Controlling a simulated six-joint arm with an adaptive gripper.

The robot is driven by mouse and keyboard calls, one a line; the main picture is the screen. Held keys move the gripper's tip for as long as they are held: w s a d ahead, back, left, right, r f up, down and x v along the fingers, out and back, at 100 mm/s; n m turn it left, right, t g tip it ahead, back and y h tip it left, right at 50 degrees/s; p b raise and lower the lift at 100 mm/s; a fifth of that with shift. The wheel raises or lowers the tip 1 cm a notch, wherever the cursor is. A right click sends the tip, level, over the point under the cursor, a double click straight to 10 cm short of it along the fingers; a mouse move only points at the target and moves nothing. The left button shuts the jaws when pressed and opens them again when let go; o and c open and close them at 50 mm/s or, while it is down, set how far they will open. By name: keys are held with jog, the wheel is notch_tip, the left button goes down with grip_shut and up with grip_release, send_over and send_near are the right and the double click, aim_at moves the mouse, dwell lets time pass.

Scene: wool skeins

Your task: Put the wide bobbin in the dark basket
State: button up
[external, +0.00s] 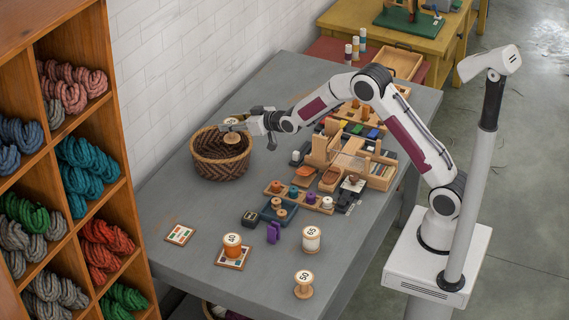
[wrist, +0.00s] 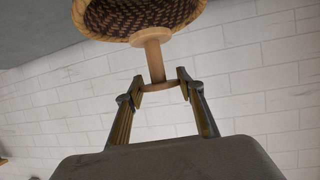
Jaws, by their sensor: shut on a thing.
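The wide bobbin (external: 232,138) is pale wood with a bare core and round end flanges. My gripper (external: 247,124) is shut on it and holds it over the mouth of the dark basket (external: 221,169). In the wrist view, the fingers (wrist: 163,84) close about the bobbin's near end, and its core (wrist: 154,62) points toward the basket's woven side (wrist: 120,17). The basket is brown wicker with a lighter rim and stands near the wall. I cannot tell how far the bobbin's lower end is below the rim.
An orange bobbin (external: 232,246), a white bobbin (external: 311,239) and a bare wooden bobbin (external: 303,284) stand at the table's front. A wooden organizer (external: 378,170) fills the right side. A shelf of skeins (external: 80,165) stands left. Grey table lies clear before the basket.

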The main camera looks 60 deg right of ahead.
aim_at(237, 135)
jog(key=shift+w+d+r+h, duration=0.1)
jog(key=shift+d+h, duration=0.05)
jog(key=shift+d, duration=0.25)
jog(key=shift+w+d+r+h, duration=0.1)
jog(key=shift+d+h, duration=0.05)
jog(key=shift+d, duration=0.25)
jog(key=shift+s+d+f+m, duration=0.1)
jog(key=shift+d+f+m, duration=0.1)
jog(key=shift+m, duration=0.1)
jog(key=shift+f, duration=0.1)
jog(key=shift+f, duration=3.05)
jog(key=shift+f, duration=0.1)
jog(key=shift+f, duration=1.75)
jog(key=shift+f, duration=0.6)
jog(key=o, duration=1)
